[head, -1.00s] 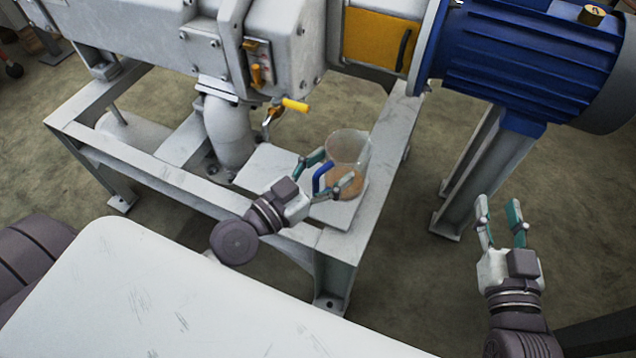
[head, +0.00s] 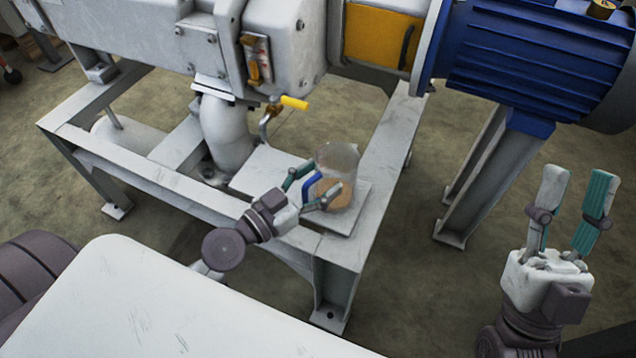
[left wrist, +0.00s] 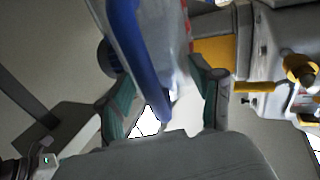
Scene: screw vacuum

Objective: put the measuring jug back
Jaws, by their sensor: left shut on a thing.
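The measuring jug (head: 336,166) is clear, with a blue handle (head: 308,186) and some brownish liquid low in it. It is at the white plate (head: 348,219) inside the machine's frame; whether its base touches the plate is hard to tell. My left gripper (head: 307,192) is shut on the jug by its handle side. In the left wrist view the blue handle (left wrist: 138,55) runs between the two fingers. My right gripper (head: 576,200) is at the right, its fingers apart and empty, away from the jug.
A yellow-handled valve (head: 292,103) and a grey pipe (head: 226,135) stand left of the jug. The frame's grey beams (head: 372,187) surround the plate. A blue motor (head: 535,60) is at upper right. A white surface (head: 150,310) fills the near left.

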